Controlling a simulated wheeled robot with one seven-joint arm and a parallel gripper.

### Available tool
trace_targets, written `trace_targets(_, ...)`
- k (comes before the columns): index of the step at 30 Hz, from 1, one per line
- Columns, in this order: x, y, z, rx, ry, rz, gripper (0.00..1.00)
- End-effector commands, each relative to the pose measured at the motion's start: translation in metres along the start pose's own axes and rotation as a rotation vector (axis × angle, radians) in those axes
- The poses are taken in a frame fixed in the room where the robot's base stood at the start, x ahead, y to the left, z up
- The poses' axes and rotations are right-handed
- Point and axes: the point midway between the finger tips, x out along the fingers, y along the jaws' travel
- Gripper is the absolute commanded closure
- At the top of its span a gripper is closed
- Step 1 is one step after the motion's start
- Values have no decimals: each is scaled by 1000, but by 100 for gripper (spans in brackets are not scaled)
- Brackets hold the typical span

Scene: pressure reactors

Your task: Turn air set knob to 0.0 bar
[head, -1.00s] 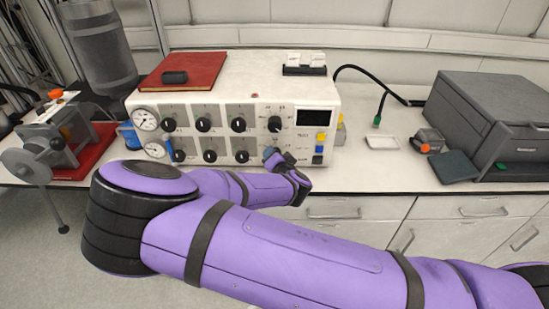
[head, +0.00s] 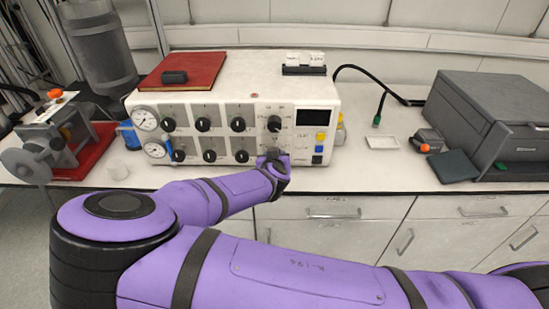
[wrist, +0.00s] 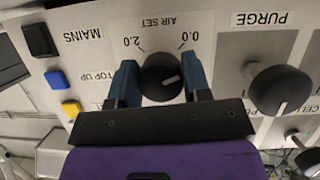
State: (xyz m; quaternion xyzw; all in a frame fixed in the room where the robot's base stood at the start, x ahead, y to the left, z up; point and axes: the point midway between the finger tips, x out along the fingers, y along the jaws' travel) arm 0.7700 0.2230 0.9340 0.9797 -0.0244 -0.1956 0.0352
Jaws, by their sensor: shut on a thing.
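The black air set knob (wrist: 161,77) sits on the light panel under the AIR SET label, which appears upside down in the wrist view. Its white pointer line points right and slightly up. The 0.0 mark (wrist: 187,41) is up and right of the knob, and the 2.0 mark (wrist: 136,42) is up and left. My gripper (wrist: 160,70) has one blue finger on each side of the knob and is shut on it. In the head view my gripper (head: 274,160) is at the lower part of the panel (head: 296,90) and hides this knob.
The purge knob (wrist: 283,90) is close beside the right finger. Blue and yellow buttons (wrist: 57,80) are to the left. In the head view another knob (head: 274,123) is just above my gripper.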

Motion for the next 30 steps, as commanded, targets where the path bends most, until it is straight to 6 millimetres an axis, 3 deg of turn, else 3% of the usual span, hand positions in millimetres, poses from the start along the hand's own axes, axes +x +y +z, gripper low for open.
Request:
trace_targets(13,0,0,2,-295,-1,119,80)
trace_targets(30,0,1,1,-379,-2,156,80)
